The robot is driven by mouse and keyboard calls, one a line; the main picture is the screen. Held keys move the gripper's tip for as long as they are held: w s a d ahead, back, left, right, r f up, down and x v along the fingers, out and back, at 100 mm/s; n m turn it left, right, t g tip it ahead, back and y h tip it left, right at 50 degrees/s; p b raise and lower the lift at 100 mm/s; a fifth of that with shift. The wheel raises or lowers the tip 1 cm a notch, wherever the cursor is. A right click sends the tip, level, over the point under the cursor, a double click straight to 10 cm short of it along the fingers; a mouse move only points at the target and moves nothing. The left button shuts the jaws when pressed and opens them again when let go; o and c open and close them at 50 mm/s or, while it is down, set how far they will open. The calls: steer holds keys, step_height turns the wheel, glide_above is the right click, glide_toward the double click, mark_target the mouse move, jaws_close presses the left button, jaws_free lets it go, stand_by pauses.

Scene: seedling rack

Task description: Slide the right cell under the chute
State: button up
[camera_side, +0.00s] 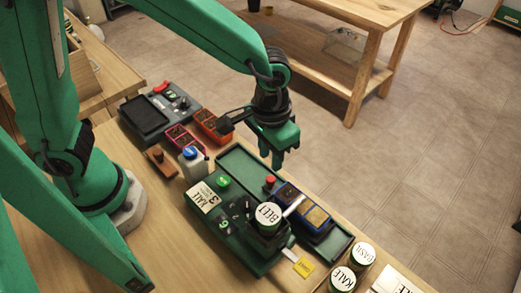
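My green gripper (279,158) points down above the far part of a long green tray (238,165). Its fingers look close together, but whether they are open or shut does not show clearly. In the tray's near part stand blue-edged cells (305,207) with brown filling, apart from my gripper. Beside them is a dark green machine (232,228) with a white-lidded jar marked BELT (268,214) on top. A light chute (293,205) reaches from near the jar over the cells. What lies directly under it is partly hidden.
Red and orange cells (207,122) and a dark device with a screen (145,115) stand at the back. A blue-capped bottle (192,160) is left of the tray. Jars marked BASIL (362,254) and KALE (342,279) stand at the front right. The tray's far part is empty.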

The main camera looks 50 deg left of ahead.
mark_target(270, 178)
steer(key=shift+d+f, duration=0.15)
steer(key=shift+f, duration=3.25)
jaws_close()
